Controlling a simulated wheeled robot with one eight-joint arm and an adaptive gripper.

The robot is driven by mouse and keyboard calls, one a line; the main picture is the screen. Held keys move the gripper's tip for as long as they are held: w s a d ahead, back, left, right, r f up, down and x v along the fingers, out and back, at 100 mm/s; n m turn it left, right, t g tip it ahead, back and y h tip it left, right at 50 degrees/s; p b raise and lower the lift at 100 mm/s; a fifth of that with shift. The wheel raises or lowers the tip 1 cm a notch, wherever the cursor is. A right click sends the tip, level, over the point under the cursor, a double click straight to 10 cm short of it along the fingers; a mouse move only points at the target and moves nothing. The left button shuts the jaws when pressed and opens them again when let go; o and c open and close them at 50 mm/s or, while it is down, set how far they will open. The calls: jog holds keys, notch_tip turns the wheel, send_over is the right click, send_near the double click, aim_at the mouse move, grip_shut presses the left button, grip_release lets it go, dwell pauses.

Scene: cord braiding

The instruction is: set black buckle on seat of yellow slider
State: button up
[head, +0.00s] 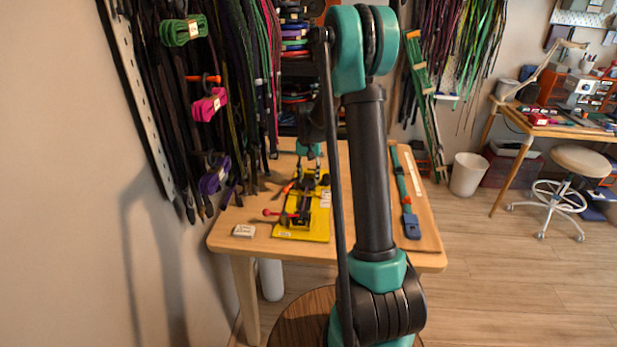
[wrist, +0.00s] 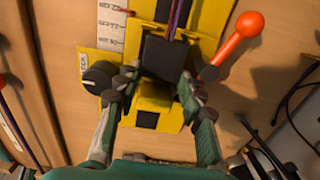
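The black buckle (wrist: 164,60) is a dark block in the upper middle of the wrist view. My gripper (wrist: 159,80) has one fingertip at each side of it, and the fingers look closed on it. The yellow slider (wrist: 158,104) shows below and around the buckle. Whether the buckle touches its seat cannot be told. In the head view, my gripper (head: 308,150) is small, at the far part of the yellow base (head: 318,222); its fingers and the buckle are not clear there.
An orange-knobbed lever (wrist: 248,25) stands right of the slider, and a black knob (wrist: 97,76) stands left. A white ruler strip (wrist: 111,24) lies beside it. On the wooden table (head: 375,225), a teal strap with a blue buckle (head: 411,226) lies right and a white block (head: 244,231) lies left.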

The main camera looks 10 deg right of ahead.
jog(key=o, duration=0.5)
jog(key=shift+w+d, duration=0.1)
jog(key=shift+w, duration=0.15)
jog(key=shift+r, duration=0.1)
notch_tip(320, 180, up, 11)
jog(key=s+f+n+t, duration=0.1)
jog(key=s+f, duration=0.2)
jog(key=s, duration=0.7)
jog(key=s+f+n+t, duration=0.1)
jog(key=s+f, duration=0.2)
jog(key=s, duration=0.8)
jog(key=s+d+f+n+t, duration=0.1)
jog(key=s+f+t, duration=0.1)
jog(key=s, duration=0.8)
jog(key=shift+s+f+n, duration=0.3)
jog(key=shift+s+f, duration=0.1)
jog(key=shift+f, duration=0.1)
